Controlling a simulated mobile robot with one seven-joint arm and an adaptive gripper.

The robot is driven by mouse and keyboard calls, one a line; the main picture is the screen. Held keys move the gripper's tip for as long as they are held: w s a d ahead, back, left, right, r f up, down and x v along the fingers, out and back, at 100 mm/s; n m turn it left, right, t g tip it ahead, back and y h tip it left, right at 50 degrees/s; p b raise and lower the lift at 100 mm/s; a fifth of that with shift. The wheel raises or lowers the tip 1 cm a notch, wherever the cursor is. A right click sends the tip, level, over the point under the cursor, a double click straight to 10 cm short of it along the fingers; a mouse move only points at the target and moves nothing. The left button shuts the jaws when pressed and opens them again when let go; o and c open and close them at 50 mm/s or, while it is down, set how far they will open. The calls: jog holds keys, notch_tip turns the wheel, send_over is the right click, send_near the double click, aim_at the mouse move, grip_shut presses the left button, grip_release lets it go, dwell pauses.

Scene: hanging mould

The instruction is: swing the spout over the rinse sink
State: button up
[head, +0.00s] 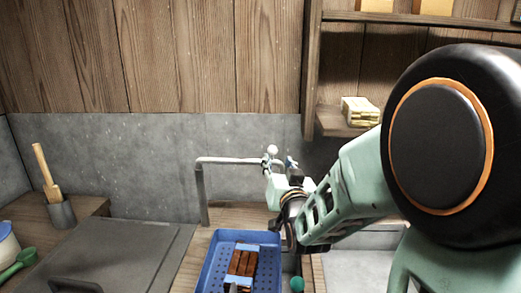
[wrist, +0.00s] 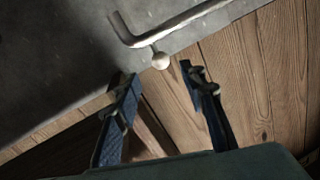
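The spout (head: 232,161) is a grey pipe along the back wall. It runs left and then bends down, its end above the wooden counter left of the blue tray. A pale round knob (head: 272,150) stands up from it near its right part. In the wrist view the spout (wrist: 185,22) and knob (wrist: 160,61) lie just past my fingertips. My gripper (head: 280,167) is at the right part of the spout. Its fingers (wrist: 160,73) are apart with nothing clearly between them; the knob lines up with the gap. A pale grey basin (head: 362,270), perhaps the rinse sink, is partly hidden by my arm.
A blue perforated tray (head: 211,262) holds brown blocks below my gripper. A teal round thing (head: 297,284) is beside it. A grey lid (head: 125,245) covers the left counter. A wooden shelf (head: 335,122) with a yellowish bundle (head: 359,111) is close above my arm.

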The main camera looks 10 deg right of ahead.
aim_at(273, 152)
jog(key=w+p, duration=0.1)
jog(key=w, duration=0.8)
jog(key=shift+c, duration=0.5)
grip_shut()
